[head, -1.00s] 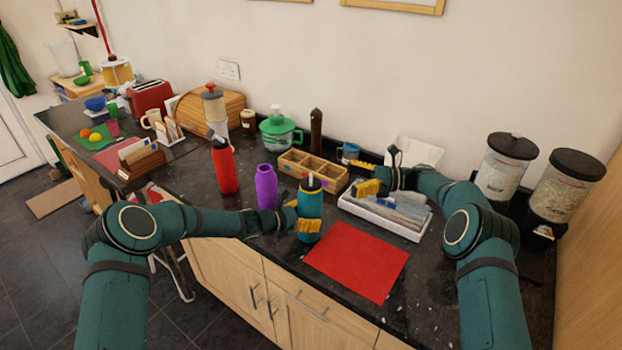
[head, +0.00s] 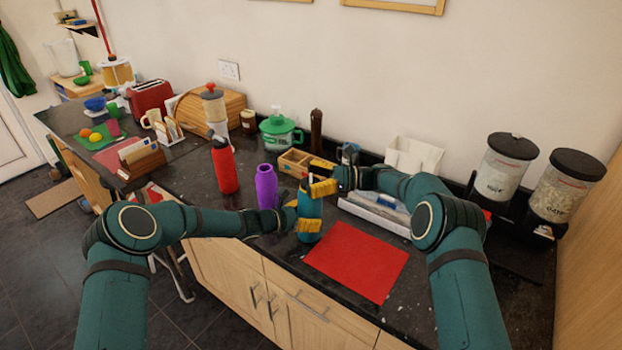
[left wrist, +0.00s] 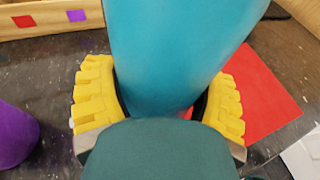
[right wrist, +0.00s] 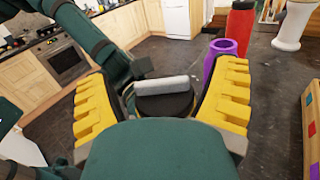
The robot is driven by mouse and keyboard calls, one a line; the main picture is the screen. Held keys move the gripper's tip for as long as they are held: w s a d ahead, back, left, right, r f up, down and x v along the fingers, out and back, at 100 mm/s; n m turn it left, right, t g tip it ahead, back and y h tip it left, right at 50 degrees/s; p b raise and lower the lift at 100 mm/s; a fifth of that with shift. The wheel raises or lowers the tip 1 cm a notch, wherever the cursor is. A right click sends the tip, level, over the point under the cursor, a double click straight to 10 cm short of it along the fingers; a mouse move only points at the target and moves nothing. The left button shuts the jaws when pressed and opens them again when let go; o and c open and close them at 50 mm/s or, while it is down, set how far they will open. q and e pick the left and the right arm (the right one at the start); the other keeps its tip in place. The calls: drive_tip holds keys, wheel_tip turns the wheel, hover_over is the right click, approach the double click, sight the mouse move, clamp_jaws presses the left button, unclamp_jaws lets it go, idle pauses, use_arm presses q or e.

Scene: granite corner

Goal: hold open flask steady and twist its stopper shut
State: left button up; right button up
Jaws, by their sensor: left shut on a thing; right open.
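A teal flask (head: 309,207) stands upright at the counter's front, beside the red mat. My left gripper (head: 303,217) is shut around its body; in the left wrist view the yellow fingers press both sides of the flask (left wrist: 180,50). My right gripper (head: 322,177) is open at the flask's top. In the right wrist view the dark round stopper (right wrist: 165,106) with its grey bar handle (right wrist: 161,86) lies between the open fingers, with gaps on both sides. In the head view my right fingers hide the stopper. How far the stopper is screwed in cannot be told.
A purple open-topped bottle (head: 266,189) and a red bottle (head: 224,168) stand left of the flask. A wooden compartment box (head: 291,161) is behind it. A white tray (head: 375,219) lies to the right, behind the flat red mat (head: 356,262).

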drive_tip(key=c, duration=1.2)
drive_tip(key=shift+f, duration=0.1)
drive_tip(key=shift+a+f+n+g, duration=0.1)
drive_tip(key=shift+n+g, duration=0.4)
drive_tip(key=shift+g, duration=0.3)
drive_tip(key=shift+s+f+g, duration=0.1)
drive_tip(key=shift+f+g, duration=0.1)
drive_tip(key=shift+g, duration=0.1)
drive_tip(key=o, duration=1.2)
drive_tip(key=shift+d, duration=0.25)
drive_tip(key=shift+w+d, duration=0.2)
drive_tip(key=shift+d, duration=0.1)
drive_tip(key=d, duration=0.6)
drive_tip(key=shift+w+d+r+n, duration=0.25)
drive_tip(key=shift+d+r+n, duration=0.1)
drive_tip(key=shift+r, duration=0.1)
